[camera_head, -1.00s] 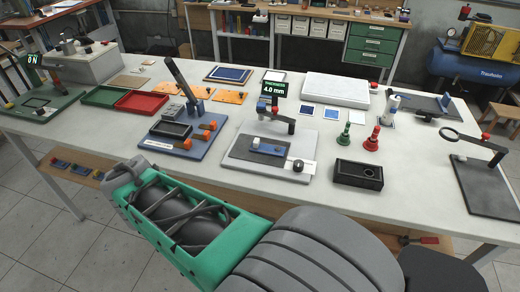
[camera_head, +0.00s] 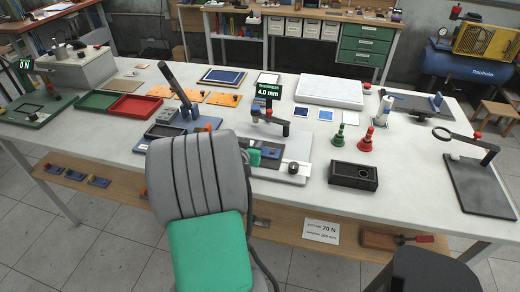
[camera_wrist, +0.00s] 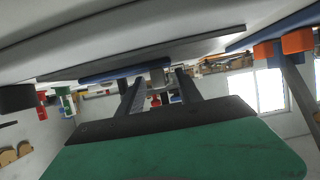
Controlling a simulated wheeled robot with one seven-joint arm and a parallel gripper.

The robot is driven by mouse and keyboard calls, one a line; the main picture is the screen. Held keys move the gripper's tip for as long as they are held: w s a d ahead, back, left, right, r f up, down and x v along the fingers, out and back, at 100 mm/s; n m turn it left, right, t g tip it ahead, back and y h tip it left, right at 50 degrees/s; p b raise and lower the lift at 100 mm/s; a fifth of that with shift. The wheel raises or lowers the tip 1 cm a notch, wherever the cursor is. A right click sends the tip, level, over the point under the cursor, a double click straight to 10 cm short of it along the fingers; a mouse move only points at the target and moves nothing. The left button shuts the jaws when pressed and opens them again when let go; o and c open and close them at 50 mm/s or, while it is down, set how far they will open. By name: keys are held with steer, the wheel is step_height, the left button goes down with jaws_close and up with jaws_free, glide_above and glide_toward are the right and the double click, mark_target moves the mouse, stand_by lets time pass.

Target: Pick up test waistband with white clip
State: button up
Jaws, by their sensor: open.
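A blue waistband strip (camera_head: 271,153) lies on the dark plate of the thickness gauge (camera_head: 295,172), under the 4.0 mm display. It is partly hidden behind my arm. In the wrist view the blue strip (camera_wrist: 108,73) runs across above my fingers, with a whitish clip (camera_wrist: 157,76) on it. My gripper (camera_wrist: 160,79) is open. Its two dark fingers point towards the strip, one on either side of the clip in the picture. Whether they touch it cannot be told.
Several blue strips with coloured clips (camera_head: 75,175) lie on the lower shelf. A black box (camera_head: 353,175), green and red handles (camera_head: 366,141) and a magnifier stand (camera_head: 480,185) are right of the gauge. Trays (camera_head: 135,106) are left.

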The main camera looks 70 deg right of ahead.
steer(key=shift+c, duration=0.5)
jaws_close()
